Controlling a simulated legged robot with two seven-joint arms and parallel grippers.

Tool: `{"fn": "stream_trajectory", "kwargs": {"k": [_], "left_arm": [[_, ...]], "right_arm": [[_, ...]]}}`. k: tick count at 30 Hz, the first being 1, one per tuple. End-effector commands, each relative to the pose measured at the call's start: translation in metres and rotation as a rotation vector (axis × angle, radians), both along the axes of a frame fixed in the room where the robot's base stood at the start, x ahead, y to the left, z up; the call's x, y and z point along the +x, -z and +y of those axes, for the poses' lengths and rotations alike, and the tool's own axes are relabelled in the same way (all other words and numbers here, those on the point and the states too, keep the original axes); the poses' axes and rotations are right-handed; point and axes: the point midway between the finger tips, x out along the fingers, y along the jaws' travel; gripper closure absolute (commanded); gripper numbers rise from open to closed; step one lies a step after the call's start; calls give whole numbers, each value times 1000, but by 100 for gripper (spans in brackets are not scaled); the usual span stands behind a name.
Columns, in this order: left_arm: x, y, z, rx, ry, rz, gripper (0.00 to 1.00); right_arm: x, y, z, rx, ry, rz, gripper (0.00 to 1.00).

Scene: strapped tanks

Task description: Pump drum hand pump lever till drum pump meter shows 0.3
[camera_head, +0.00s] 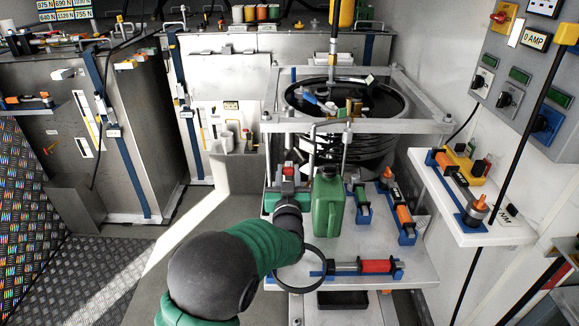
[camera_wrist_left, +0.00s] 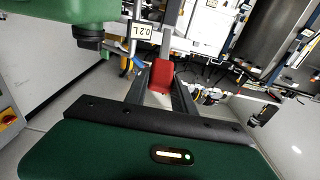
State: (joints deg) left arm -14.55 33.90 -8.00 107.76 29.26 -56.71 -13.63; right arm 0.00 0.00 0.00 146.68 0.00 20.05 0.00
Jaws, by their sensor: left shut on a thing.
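My left arm reaches in from the bottom of the head view, and its gripper (camera_head: 289,178) is at the near left of the stand, left of a green can. In the left wrist view the two dark fingers (camera_wrist_left: 163,88) are shut on a red grip (camera_wrist_left: 162,74), which I take for the pump lever's handle; red also shows in the head view (camera_head: 288,171). A small meter plate (camera_wrist_left: 142,30) in the wrist view reads 0.2 L. The rest of the lever and the pump body are partly hidden. My right gripper is not in view.
The green can (camera_head: 328,210) stands close right of my left gripper. A round black drum or reel (camera_head: 393,105) sits in the metal frame behind. Red- and orange-handled tools (camera_head: 376,267) lie on the shelf. Tall strapped tanks (camera_head: 140,90) stand at left; a control panel (camera_head: 530,75) is at right.

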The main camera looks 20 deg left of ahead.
Motion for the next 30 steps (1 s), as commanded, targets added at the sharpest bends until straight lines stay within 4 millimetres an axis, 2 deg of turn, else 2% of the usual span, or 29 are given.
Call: {"fn": "stream_trajectory", "kwargs": {"k": [1, 7, 19, 28, 30], "left_arm": [[-2, 13, -2, -2, 3, 10, 100], [-9, 30, -4, -1, 3, 12, 100], [-11, 33, -5, -1, 3, 12, 100], [-14, 60, -5, -1, 3, 14, 100], [-14, 56, -5, -2, 3, 14, 100]], "right_arm": [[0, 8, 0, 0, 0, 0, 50], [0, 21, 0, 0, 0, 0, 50], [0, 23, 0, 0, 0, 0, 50], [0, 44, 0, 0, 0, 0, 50], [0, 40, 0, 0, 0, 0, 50]]}}
